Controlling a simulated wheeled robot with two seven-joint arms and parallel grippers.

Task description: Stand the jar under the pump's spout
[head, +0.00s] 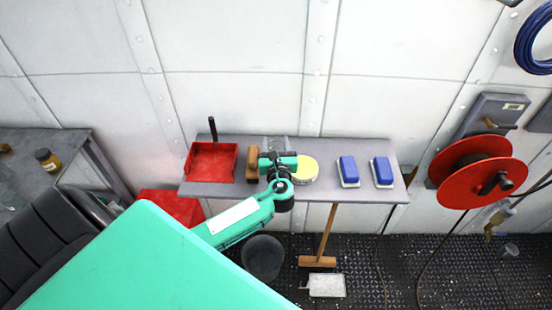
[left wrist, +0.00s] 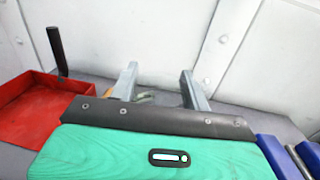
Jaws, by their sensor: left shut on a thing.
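My left gripper (head: 277,145) is over the grey wall bench (head: 225,188), its fingers pointing toward the wall. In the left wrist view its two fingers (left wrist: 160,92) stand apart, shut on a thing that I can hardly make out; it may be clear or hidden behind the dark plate. A small amber jar (head: 47,160) with a dark lid stands on the separate left table. A round yellow-topped thing (head: 307,169) sits just right of the gripper, partly behind the arm. I cannot make out the pump or its spout. My right gripper is not in view.
A red dustpan (head: 211,162) and a brown block (head: 253,165) lie left of the gripper. Two blue-topped blocks (head: 348,171) (head: 382,171) lie to the right. A red reel (head: 476,171) hangs on the wall.

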